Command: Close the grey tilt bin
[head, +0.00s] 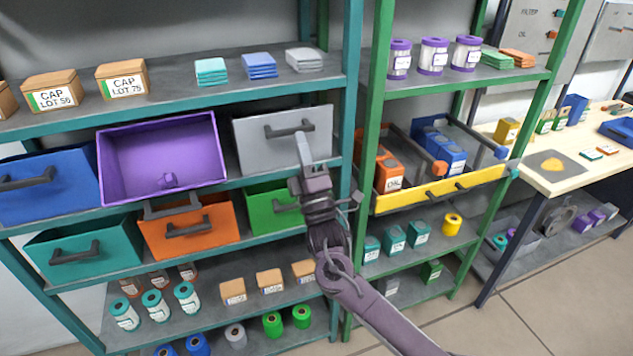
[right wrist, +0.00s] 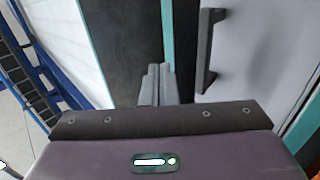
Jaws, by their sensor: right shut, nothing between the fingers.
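The grey tilt bin (head: 262,153) is in the middle row of the left teal rack, right of the purple bin. Its front looks upright, with no inside showing. Its dark handle (head: 288,130) runs across the upper front. My right gripper (head: 301,139) is shut and empty, its fingers in front of the right part of the bin in the head view, just below the handle. In the right wrist view, the shut fingers (right wrist: 158,86) are beside the grey front (right wrist: 258,62) and its handle (right wrist: 207,52), apart from the handle. My left gripper is out of view.
The purple bin (head: 125,165) to the left is tilted open. Blue (head: 45,200), teal (head: 110,258), orange (head: 210,240) and green (head: 262,208) bins sit around it. The green rack's post (head: 372,100) and yellow-fronted drawer (head: 410,200) stand to the right.

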